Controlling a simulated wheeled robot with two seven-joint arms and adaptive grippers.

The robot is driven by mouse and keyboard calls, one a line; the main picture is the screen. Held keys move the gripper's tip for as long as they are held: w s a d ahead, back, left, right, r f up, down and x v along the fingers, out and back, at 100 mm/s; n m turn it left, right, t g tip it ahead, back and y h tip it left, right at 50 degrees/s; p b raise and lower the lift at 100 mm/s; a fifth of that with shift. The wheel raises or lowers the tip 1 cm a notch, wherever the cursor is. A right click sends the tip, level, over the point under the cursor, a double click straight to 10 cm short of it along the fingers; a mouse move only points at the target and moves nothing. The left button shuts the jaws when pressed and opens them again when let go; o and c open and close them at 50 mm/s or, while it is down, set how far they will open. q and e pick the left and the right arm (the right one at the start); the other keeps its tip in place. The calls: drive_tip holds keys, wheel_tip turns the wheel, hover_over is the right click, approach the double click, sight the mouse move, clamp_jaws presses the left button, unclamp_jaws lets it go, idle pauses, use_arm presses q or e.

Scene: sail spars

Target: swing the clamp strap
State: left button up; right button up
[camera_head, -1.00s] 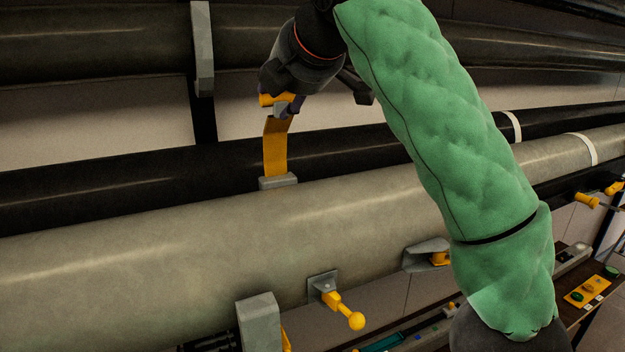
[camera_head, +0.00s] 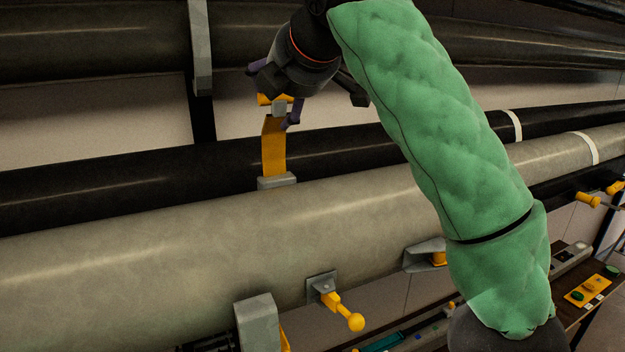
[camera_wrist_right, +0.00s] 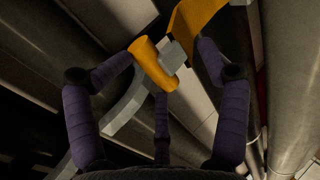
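The yellow clamp strap (camera_head: 274,147) stands up from a grey block (camera_head: 277,181) on top of the pale spar (camera_head: 150,235). Its upper end carries a small grey piece and a yellow grip (camera_head: 270,99). In the right wrist view the strap (camera_wrist_right: 192,22) is at the top and the yellow grip (camera_wrist_right: 150,62) lies between my fingers. My right gripper (camera_head: 273,94) is at the strap's upper end, its purple fingers spread apart. In the wrist view the right gripper (camera_wrist_right: 158,82) is open around the grip, with clear gaps beside it. My left gripper is out of view.
A dark spar (camera_head: 110,180) runs behind the pale one, with a grey upright (camera_head: 202,50) farther back. A yellow ball-ended lever (camera_head: 345,312) and a grey post (camera_head: 259,322) are at the front. A button panel (camera_head: 588,291) is at lower right.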

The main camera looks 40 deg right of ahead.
drive_tip(key=shift+w+a+f, duration=0.1)
drive_tip(key=shift+w+a, duration=0.1)
drive_tip(key=shift+w, duration=0.25)
idle(0.5)
drive_tip(key=shift+c, duration=0.4)
